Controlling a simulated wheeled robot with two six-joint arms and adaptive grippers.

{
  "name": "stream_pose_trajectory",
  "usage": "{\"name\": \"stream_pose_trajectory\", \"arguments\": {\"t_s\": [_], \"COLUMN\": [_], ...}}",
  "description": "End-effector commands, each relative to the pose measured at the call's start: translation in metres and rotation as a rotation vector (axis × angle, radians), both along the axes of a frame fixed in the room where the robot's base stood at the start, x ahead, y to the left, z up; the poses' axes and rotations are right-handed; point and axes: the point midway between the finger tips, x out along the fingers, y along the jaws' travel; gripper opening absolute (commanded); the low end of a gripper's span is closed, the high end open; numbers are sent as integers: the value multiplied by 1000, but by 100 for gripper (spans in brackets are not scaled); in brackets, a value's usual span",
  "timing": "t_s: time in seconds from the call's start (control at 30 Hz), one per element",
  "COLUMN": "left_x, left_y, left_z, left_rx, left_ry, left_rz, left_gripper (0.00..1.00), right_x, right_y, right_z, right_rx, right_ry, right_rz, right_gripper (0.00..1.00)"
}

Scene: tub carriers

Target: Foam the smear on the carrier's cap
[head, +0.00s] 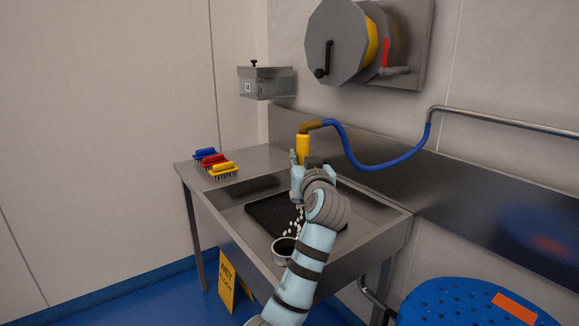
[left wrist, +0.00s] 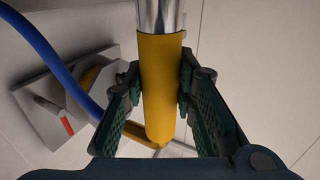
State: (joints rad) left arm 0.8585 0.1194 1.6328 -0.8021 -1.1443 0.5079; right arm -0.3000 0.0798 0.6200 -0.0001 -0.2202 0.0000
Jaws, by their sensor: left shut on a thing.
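My left gripper (head: 302,162) is over the steel sink bench. It is shut on the yellow grip of a foam lance (head: 302,149), which also shows upright between the fingers in the left wrist view (left wrist: 161,90). A bright metal tube joins the grip in that view. A blue hose (head: 350,160) runs from the lance to a wall pipe. Several small white blobs (head: 298,218) show beside my left arm, above a small round white-rimmed cup (head: 275,248). I cannot make out which thing is the carrier's cap, or any smear. My right gripper is out of view.
A black mat or tray (head: 265,213) lies in the sink (head: 240,197). Blue, red and yellow brushes (head: 213,161) lie at the bench's left. A hose reel (head: 337,42) hangs above. A yellow floor sign (head: 228,283) stands below. A blue perforated round top (head: 450,298) with an orange patch is lower right.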

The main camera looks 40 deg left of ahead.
Motion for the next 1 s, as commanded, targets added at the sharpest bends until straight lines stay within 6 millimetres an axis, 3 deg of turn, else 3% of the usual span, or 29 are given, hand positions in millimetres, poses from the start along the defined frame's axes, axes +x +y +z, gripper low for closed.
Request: {"name": "stream_pose_trajectory", "arguments": {"t_s": [0.57,1.0], "left_x": [102,109], "left_y": [-33,-42], "left_z": [-14,-15], "left_rx": [2,2], "left_ry": [-5,-4], "left_rz": [-1,-2], "left_gripper": [0,0], "right_x": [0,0], "right_y": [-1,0], "right_z": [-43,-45], "right_rx": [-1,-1], "right_ry": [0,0], "right_rz": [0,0], "right_gripper": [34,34]}}
